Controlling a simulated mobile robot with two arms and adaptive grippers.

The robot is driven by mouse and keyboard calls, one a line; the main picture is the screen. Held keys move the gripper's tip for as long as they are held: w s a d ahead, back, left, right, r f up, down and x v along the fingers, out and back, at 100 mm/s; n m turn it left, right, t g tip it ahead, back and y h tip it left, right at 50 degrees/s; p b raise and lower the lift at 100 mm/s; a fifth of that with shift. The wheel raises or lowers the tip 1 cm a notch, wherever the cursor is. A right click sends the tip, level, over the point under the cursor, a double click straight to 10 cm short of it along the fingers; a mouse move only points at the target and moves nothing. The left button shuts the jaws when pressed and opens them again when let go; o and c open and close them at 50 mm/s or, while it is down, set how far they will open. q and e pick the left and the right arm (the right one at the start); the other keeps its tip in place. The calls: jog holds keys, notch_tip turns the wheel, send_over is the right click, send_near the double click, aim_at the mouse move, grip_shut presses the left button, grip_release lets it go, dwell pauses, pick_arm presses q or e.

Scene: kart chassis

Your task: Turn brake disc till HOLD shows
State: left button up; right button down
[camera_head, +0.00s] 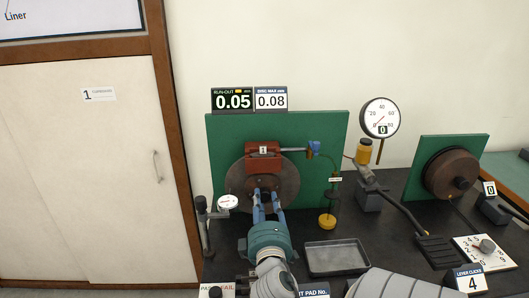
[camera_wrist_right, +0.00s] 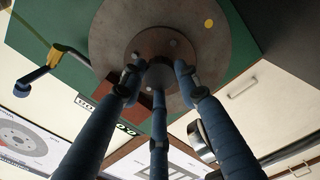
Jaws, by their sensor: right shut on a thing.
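The grey brake disc (camera_head: 290,182) stands upright against a green board (camera_head: 225,135), with a red-brown caliper (camera_head: 263,155) over its top. My right gripper (camera_head: 267,192) is shut on the disc's hub from the front, its blue fingers around it. In the right wrist view, three fingers close around the hub at the centre of the disc (camera_wrist_right: 112,35); a yellow dot (camera_wrist_right: 208,23) shows on the disc face. The run-out display (camera_head: 233,100) reads 0.05, with a small yellow mark; HOLD is not readable on it. My left gripper is not in view.
A sign (camera_head: 271,98) beside the display reads 0.08. A small dial gauge (camera_head: 228,202) stands left of the disc. A tray (camera_head: 336,257), a pressure gauge (camera_head: 379,117), a pedal (camera_head: 436,249) and a second drum board (camera_head: 427,148) are to the right.

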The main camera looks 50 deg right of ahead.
jog(key=shift+r+m, duration=0.1)
jog(key=shift+m, duration=0.7)
jog(key=c, duration=1.3)
grip_release()
jog(key=shift+w, duration=0.15)
jog(key=shift+o, duration=0.2)
